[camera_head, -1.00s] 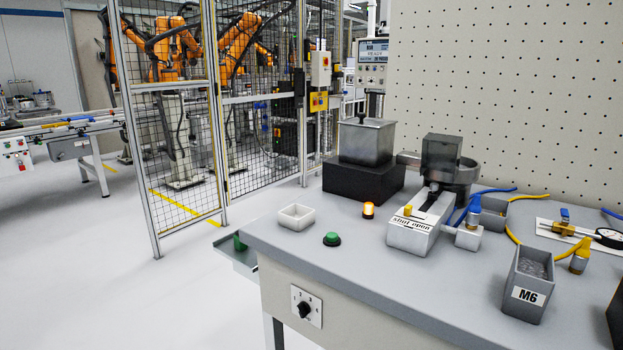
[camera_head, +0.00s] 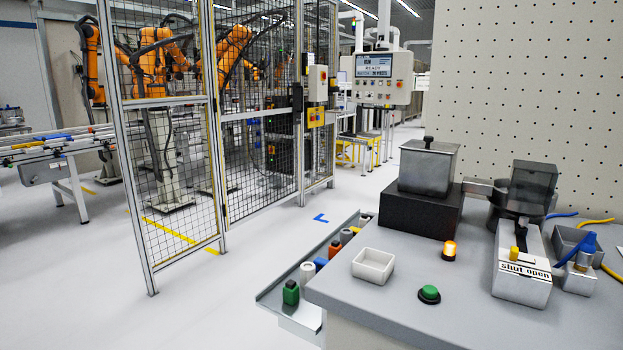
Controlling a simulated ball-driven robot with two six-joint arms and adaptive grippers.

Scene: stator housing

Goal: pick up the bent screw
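No bent screw can be made out in the head view. A feeder unit with a "shut open" label (camera_head: 522,275) stands at the right of the grey bench (camera_head: 400,310). A small white tray (camera_head: 373,266) sits near the bench's left edge and looks empty. Neither of my grippers is in view.
A metal hopper (camera_head: 428,168) stands on a black block (camera_head: 407,210). An amber lamp (camera_head: 449,250) and a green button (camera_head: 429,293) are on the bench. A side rail (camera_head: 270,297) holds several coloured parts. A wire fence (camera_head: 165,150) stands left; floor between is clear.

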